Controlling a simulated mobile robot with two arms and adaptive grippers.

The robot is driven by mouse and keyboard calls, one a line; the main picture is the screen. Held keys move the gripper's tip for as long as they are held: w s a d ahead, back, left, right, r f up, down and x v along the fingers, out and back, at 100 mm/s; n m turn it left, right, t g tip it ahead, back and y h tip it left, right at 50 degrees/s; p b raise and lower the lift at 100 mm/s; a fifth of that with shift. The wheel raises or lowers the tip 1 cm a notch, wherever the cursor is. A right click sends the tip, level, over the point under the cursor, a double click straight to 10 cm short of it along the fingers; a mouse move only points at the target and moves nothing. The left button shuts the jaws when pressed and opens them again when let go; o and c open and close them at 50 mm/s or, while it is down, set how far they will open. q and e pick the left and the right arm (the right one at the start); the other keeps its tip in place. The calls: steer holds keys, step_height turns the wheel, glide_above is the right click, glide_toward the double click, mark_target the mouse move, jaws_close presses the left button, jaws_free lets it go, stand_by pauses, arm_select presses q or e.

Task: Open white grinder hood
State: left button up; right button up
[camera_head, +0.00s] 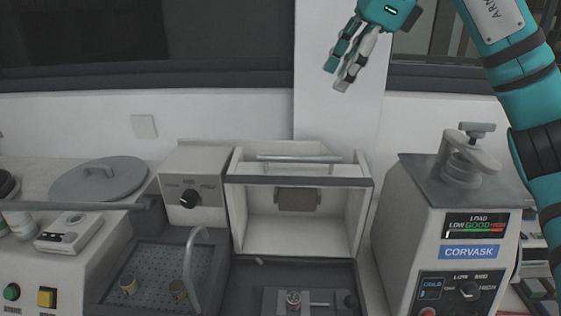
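The white grinder hood (238,193) stands in the middle of the bench. Its front faces me open, with white inner walls and a dark block (299,199) inside. A silver bar handle (299,159) runs along its top. My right gripper (337,77) is up in front of the wall pillar, above and to the right of the handle, and apart from the hood. Its two fingers point down and left, close together in this view. I see nothing between them, but the angle does not show how far they are apart. My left gripper is not in view.
At left are a grey control box (194,189), a round lid (98,180), and a perforated basin (150,262) with a curved faucet (194,268). Space above the hood is clear.

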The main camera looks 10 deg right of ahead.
mark_target(291, 160)
steer(key=x, duration=0.9)
steer(key=p+x, duration=0.1)
steer(key=x, duration=0.9)
steer(key=shift+w+a, duration=0.25)
steer(key=shift+w, duration=0.05)
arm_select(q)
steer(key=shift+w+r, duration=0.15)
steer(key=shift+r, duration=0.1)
arm_select(e)
jaws_close()
